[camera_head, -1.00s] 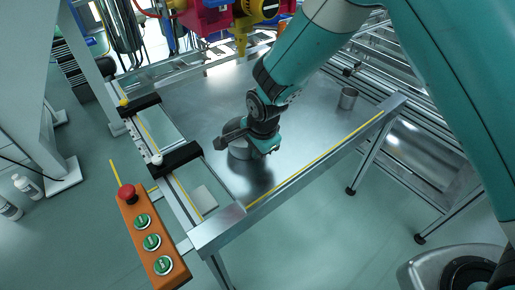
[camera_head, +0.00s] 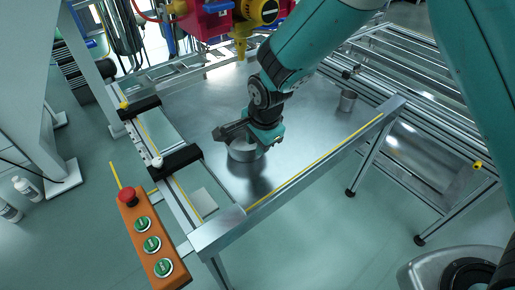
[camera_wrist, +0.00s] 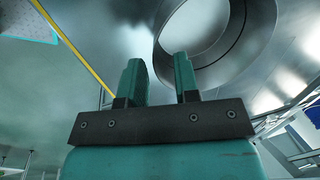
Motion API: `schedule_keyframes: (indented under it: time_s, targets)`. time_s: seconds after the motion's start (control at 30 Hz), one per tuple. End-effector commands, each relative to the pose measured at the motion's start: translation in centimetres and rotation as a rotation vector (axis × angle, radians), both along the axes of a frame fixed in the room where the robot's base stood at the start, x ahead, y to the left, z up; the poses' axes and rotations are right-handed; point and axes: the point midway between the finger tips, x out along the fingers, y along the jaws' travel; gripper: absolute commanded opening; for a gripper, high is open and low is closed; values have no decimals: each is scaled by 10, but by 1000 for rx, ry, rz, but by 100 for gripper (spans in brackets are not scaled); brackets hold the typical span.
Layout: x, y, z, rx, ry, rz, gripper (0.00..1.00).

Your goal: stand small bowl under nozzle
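A small metal bowl (camera_head: 240,152) stands on the steel table, left of and just below my gripper, which partly covers it. In the wrist view its round, shiny rim and inside (camera_wrist: 225,70) fill the upper right. My gripper (camera_wrist: 159,62) is open, its two teal fingers apart. The right finger overlaps the bowl's near left side, and part of the rim shows between the fingertips. I cannot tell whether they touch it. The yellow nozzle (camera_head: 241,48) hangs below a red and yellow machine at the back of the table.
A metal cup (camera_head: 347,100) stands near the table's right edge. Two black clamps (camera_head: 175,162) sit on the left rail. An orange button box (camera_head: 148,240) is at the front left corner. The table (camera_head: 200,105) between bowl and nozzle looks clear.

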Motion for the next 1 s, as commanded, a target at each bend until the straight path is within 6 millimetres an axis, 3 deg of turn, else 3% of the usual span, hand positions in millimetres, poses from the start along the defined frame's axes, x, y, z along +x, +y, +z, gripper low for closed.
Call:
schedule_keyframes:
  time_s: [0.1,0.3,0.63,0.73,0.87,1.0]
  targets:
    - [-4,-3,30,2,-3,0,29]
    - [-10,-7,63,1,-2,0,29]
    - [-14,-10,77,1,1,9,29]
    - [-20,-17,91,5,0,79,29]
    - [-50,-40,133,22,-7,342,29]
    - [-111,-74,181,49,-55,784,29]
